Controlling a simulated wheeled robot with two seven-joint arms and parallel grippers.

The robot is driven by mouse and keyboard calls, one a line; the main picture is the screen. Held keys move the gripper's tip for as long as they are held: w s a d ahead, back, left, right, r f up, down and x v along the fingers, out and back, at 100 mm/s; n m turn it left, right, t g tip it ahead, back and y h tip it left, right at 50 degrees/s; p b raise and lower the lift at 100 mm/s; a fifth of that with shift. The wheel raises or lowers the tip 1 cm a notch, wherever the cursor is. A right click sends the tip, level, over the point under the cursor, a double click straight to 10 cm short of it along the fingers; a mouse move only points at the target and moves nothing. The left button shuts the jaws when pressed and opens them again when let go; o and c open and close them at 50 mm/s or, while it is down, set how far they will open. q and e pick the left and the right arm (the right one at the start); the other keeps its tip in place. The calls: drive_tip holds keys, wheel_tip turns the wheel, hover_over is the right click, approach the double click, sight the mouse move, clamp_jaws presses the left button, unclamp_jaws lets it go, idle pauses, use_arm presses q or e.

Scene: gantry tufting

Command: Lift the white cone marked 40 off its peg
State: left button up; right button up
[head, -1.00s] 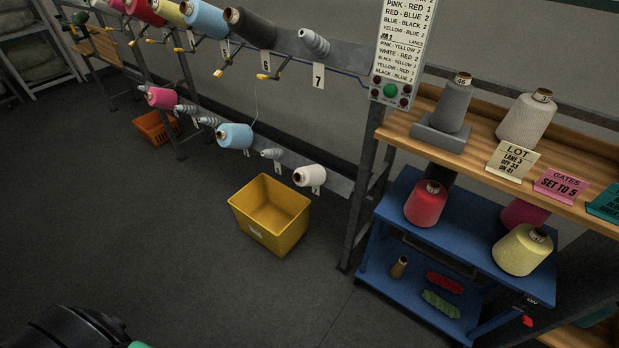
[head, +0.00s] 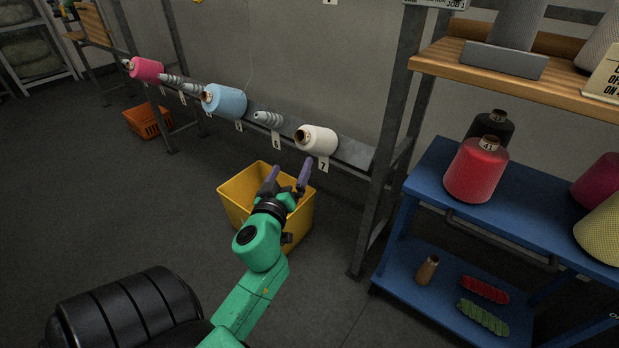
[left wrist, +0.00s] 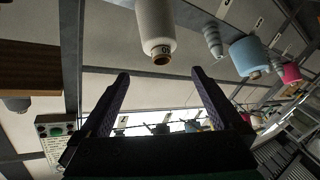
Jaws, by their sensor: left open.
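The white cone (head: 318,140) sits on a peg of the low rail above the lane tag 7, its brown core end facing out. Its marking is too small to read in the head view; in the left wrist view the white cone (left wrist: 155,25) shows part of a figure by its core. My left gripper (head: 288,174) is open and empty, just below and in front of the cone, over the yellow bin, apart from the cone. In the left wrist view the open fingers (left wrist: 160,75) point up with the cone beyond their tips. The peg is hidden inside the cone. My right gripper is not in view.
A yellow bin (head: 236,205) stands on the floor beneath my gripper. Bare grey peg (head: 268,119), blue cone (head: 228,99) and pink cone (head: 146,68) lie leftward along the rail. A frame post (head: 384,190) and blue cart (head: 425,188) with a red cone (head: 476,168) stand right.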

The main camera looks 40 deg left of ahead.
sight(300, 139)
use_arm(q)
drive_tip(key=p+x, duration=0.1)
drive_tip(key=x, duration=1.3)
drive_tip(key=shift+r, duration=0.15)
clamp_jaws()
drive_tip(key=shift+s+r+p, duration=0.45)
drive_tip(key=shift+p, duration=0.05)
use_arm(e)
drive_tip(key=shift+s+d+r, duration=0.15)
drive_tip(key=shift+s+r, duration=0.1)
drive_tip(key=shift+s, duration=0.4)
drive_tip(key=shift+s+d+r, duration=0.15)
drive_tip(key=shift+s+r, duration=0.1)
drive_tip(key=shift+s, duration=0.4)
